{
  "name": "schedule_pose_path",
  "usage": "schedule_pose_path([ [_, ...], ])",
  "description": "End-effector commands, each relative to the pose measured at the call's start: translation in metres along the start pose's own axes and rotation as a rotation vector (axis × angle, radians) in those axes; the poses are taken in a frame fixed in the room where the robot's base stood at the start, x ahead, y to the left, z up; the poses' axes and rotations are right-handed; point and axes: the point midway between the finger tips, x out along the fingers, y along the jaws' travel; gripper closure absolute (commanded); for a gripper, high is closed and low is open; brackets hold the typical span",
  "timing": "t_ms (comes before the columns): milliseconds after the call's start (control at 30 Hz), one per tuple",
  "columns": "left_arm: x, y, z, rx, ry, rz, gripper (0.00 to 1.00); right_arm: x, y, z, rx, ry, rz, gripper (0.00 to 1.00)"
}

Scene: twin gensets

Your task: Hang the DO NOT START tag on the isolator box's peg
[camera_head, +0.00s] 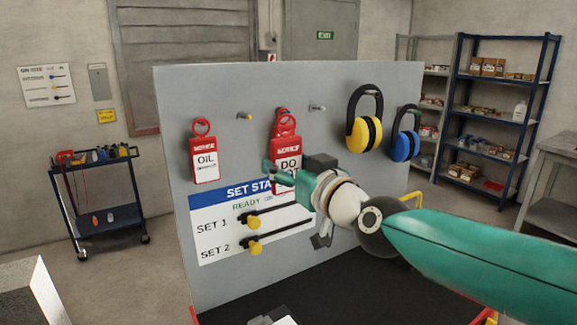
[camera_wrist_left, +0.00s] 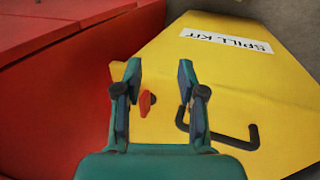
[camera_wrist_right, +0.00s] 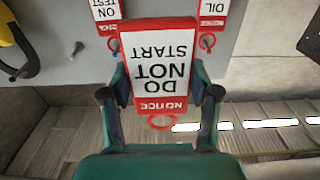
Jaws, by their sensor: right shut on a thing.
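The red and white DO NOT START tag (camera_wrist_right: 160,65) is between the fingers of my right gripper (camera_wrist_right: 160,98), which is shut on it. The tag appears upside down in the right wrist view, and its red ring shows free of any peg there. In the head view, the tag (camera_head: 288,160) is in front of the board, with its lower part partly hidden by my right gripper (camera_head: 286,178). My left gripper (camera_wrist_left: 160,68) is open and empty, over a yellow spill kit box (camera_wrist_left: 235,75). I cannot make out the isolator box or its peg.
The grey board (camera_head: 215,100) carries an OIL tag (camera_head: 206,165), an ON TEST tag (camera_wrist_right: 105,10), ear defenders (camera_head: 362,125) and bare pegs (camera_head: 317,108). A blue trolley (camera_head: 95,190) stands left; shelves (camera_head: 495,110) stand back right.

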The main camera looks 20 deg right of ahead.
Motion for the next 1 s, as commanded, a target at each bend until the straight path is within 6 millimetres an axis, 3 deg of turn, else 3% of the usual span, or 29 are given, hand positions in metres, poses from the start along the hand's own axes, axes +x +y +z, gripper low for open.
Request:
schedule_pose_path([
  [1000, -0.004, 0.001, 0.0, 0.0, 0.0, 0.0, 0.6, -0.044, 0.0, -0.001, 0.0, 0.001, 0.0, 0.68],
])
